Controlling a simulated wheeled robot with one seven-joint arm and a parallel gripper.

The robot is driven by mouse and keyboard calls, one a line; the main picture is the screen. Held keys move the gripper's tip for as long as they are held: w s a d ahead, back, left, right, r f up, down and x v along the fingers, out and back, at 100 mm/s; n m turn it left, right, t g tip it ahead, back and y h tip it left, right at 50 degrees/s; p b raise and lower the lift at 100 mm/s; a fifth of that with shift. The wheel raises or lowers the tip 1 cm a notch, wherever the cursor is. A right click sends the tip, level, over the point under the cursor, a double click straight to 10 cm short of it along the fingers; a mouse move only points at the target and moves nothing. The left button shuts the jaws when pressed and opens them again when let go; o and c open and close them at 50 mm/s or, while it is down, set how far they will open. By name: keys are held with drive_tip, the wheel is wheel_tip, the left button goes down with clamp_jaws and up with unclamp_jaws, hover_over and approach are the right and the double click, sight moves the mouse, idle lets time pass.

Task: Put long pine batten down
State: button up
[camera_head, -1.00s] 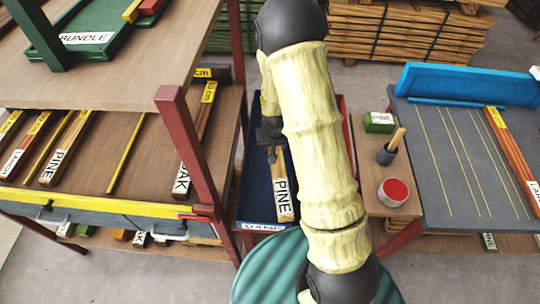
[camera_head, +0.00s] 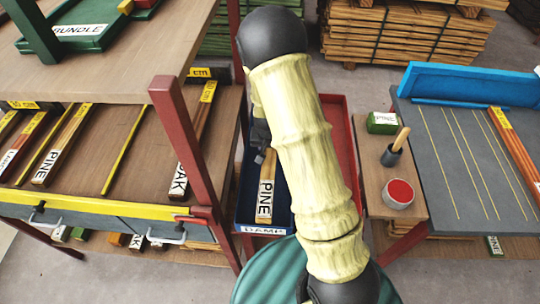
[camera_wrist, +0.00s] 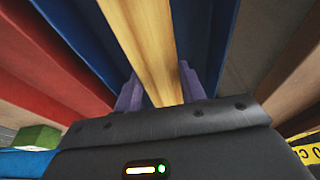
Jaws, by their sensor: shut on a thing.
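A long pine batten (camera_head: 268,185) with a white PINE label at its near end lies lengthwise over the blue bay (camera_head: 283,222) marked DAMP. My gripper (camera_wrist: 158,72) is shut on the batten, with one purple finger on each side of it in the wrist view. In the head view my gripper (camera_head: 259,140) is partly hidden behind my arm, at the batten's far part. The batten (camera_wrist: 145,40) runs away between blue walls in the wrist view. I cannot tell if it touches the bay's floor.
A red bay (camera_head: 338,135) adjoins the blue one on the right. A shelf rack with a red post (camera_head: 185,150) stands close on the left, holding several labelled battens. A side table with a red-topped pot (camera_head: 398,193) and a grey bench (camera_head: 450,170) stand right.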

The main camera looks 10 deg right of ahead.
sight(270, 156)
drive_tip(key=shift+f, duration=0.3)
drive_tip(key=shift+f, duration=1.85)
drive_tip(key=shift+f, duration=0.1)
drive_tip(key=o, duration=1.2)
drive_tip(key=shift+s+a, duration=0.1)
